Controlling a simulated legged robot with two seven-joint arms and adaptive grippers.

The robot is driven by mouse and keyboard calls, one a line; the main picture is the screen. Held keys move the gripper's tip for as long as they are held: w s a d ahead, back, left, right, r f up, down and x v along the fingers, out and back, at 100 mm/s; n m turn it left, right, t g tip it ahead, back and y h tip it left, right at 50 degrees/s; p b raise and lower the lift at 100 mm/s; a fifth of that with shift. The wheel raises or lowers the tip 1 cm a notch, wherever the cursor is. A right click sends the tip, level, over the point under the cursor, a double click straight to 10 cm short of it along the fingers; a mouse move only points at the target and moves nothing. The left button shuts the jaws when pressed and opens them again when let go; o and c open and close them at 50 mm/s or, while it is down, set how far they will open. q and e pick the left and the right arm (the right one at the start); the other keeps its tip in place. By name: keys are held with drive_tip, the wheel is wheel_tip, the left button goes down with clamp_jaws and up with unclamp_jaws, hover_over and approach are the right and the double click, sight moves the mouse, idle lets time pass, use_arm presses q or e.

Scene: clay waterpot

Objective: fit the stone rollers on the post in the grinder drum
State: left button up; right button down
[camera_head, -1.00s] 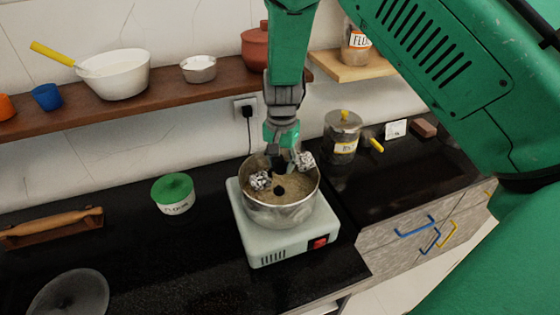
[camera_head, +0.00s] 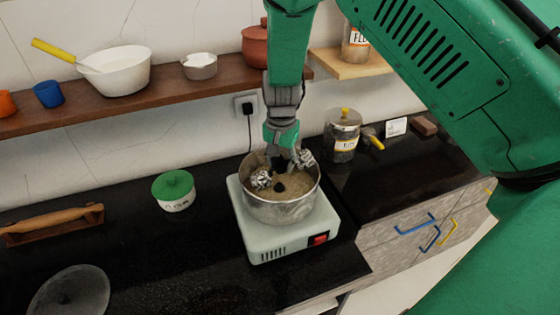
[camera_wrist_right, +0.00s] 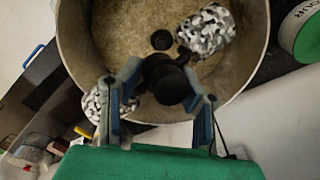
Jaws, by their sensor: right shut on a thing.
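The stone rollers are a pair of black-and-white speckled rollers, one at the left (camera_head: 261,179) and one at the right (camera_head: 306,158), joined by a black hub (camera_wrist_right: 165,80). My right gripper (camera_head: 284,160) is shut on this hub, at the mouth of the grinder drum (camera_head: 285,212). In the wrist view my right gripper (camera_wrist_right: 165,92) has a finger on each side of the hub. The black post (camera_head: 279,189) stands in the drum's sandy-coloured floor; in the wrist view its top (camera_wrist_right: 161,40) shows beside the hub, apart from it in the picture. My left gripper is out of view.
The drum sits on a pale base (camera_head: 260,248) with a red switch. A green-lidded tub (camera_head: 174,191), a rolling pin (camera_head: 50,223) and a dark round dish (camera_head: 70,292) are to the left. A glass jar (camera_head: 342,137) stands right of the drum. A shelf (camera_head: 150,100) runs behind.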

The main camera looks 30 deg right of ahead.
sight(277, 171)
drive_tip(key=shift+s+a+f, duration=0.1)
drive_tip(key=shift+a+f, duration=0.05)
drive_tip(key=shift+f, duration=0.45)
drive_tip(key=shift+w+f, duration=0.3)
drive_tip(key=shift+s, duration=0.1)
drive_tip(key=shift+a+f, duration=0.1)
drive_tip(key=shift+a, duration=0.1)
drive_tip(key=shift+a+f, duration=0.15)
drive_tip(key=shift+a, duration=0.05)
drive_tip(key=shift+d+f, duration=0.1)
drive_tip(key=shift+d, duration=0.1)
drive_tip(key=shift+f+b, duration=0.1)
drive_tip(key=shift+b, duration=0.2)
drive_tip(key=shift+a+f, duration=0.15)
drive_tip(key=shift+f, duration=0.15)
